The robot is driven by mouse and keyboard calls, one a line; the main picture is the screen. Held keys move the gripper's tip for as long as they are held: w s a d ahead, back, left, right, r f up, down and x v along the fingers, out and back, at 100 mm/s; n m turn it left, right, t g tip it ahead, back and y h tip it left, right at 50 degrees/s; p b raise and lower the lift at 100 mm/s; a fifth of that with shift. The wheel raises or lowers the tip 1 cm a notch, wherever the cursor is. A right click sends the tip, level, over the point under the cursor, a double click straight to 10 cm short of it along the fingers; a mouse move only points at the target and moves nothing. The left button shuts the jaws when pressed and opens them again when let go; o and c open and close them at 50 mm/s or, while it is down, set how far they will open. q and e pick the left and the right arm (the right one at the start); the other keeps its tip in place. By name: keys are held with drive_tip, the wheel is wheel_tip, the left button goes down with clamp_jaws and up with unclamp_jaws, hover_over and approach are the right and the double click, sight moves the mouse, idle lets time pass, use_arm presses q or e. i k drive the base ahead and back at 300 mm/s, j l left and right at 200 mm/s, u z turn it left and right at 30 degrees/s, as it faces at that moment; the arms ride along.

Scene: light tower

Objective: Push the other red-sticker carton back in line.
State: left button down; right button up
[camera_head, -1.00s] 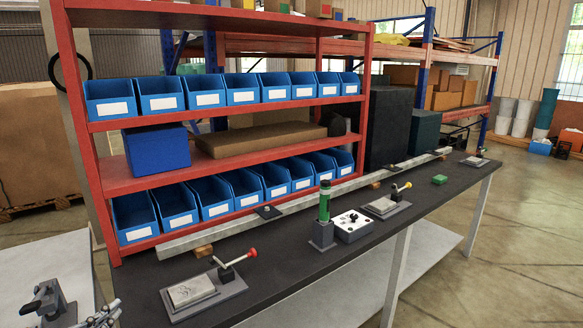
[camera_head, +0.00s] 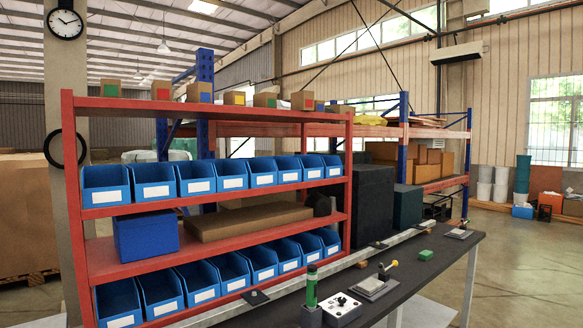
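A row of small brown cartons with coloured stickers stands along the top board of the red shelf rack (camera_head: 250,112). One red-sticker carton (camera_head: 161,90) stands toward the left, between a green-sticker carton (camera_head: 111,88) and a blue-sticker carton (camera_head: 199,92). Another carton with what looks like a red sticker (camera_head: 302,101) stands toward the right end, beyond a yellow-sticker carton (camera_head: 234,98) and a green-sticker one (camera_head: 265,101). The stickers at the right end are small, and I cannot tell how far each carton stands from the shelf edge. Neither of my grippers is in view.
A dark workbench (camera_head: 405,290) in front carries a green cylinder (camera_head: 311,287), a switch box (camera_head: 342,309) and a toggle clamp (camera_head: 374,286).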

sight(304, 100)
drive_tip(key=u, duration=0.3)
drive_tip(key=i+l+u, duration=0.2)
drive_tip(key=l+u, duration=0.25)
drive_tip(key=i+l+u, duration=0.15)
drive_tip(key=l+u, duration=0.15)
drive_tip(key=u, duration=0.2)
drive_tip(key=i+l+u, duration=0.15)
drive_tip(key=l, duration=0.4)
drive_tip(key=l+u, duration=0.2)
drive_tip(key=l, duration=0.3)
drive_tip(key=i+l, duration=0.1)
drive_tip(key=l, duration=1)
drive_tip(key=u, duration=0.05)
